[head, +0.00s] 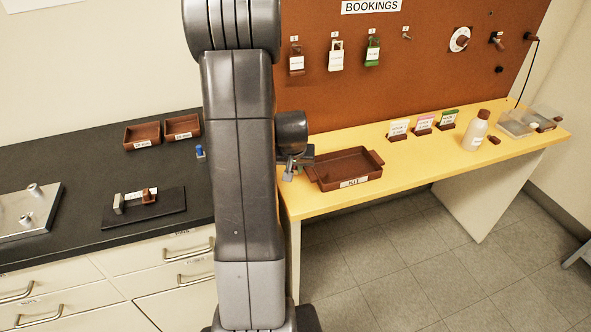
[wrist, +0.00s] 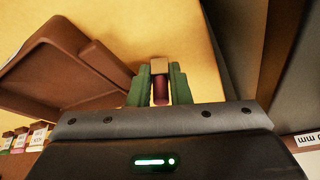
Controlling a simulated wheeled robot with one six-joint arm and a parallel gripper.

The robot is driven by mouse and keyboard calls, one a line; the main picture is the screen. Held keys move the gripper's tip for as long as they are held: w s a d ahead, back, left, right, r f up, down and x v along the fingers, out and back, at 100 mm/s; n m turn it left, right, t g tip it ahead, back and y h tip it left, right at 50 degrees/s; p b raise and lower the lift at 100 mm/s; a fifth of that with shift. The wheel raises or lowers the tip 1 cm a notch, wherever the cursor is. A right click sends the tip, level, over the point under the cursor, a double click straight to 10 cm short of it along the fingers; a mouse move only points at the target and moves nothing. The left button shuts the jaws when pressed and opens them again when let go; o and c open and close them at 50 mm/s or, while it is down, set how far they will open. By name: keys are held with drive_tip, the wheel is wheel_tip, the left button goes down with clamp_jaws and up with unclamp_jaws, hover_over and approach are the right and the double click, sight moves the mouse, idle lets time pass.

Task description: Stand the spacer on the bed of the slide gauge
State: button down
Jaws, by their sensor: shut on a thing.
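My gripper (wrist: 160,83) is shut on a small dark red cylinder (wrist: 160,93) with a brown squared end, which I take to be the spacer. In the head view my gripper (head: 291,168) is above the left end of the yellow desk, beside a brown tray; the held piece is too small to make out there. The slide gauge (head: 170,212) appears to be the black bed on the dark bench at left, with a grey block (head: 118,204) and a brown block (head: 149,195) on it. Part of its far side carries a white label.
The brown tray (head: 345,182) is close to my gripper and also shows in the wrist view (wrist: 30,92). Two small brown trays (head: 142,135) and a blue piece (head: 199,152) are on the dark bench. A metal plate (head: 20,212) lies at far left. A white bottle (head: 475,132) stands on the desk.

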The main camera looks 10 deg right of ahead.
drive_tip(key=shift+f, duration=0.5)
drive_tip(key=shift+f, duration=0.1)
drive_tip(key=c, duration=1.8)
unclamp_jaws()
drive_tip(key=shift+f, duration=0.1)
drive_tip(key=shift+o, duration=0.9)
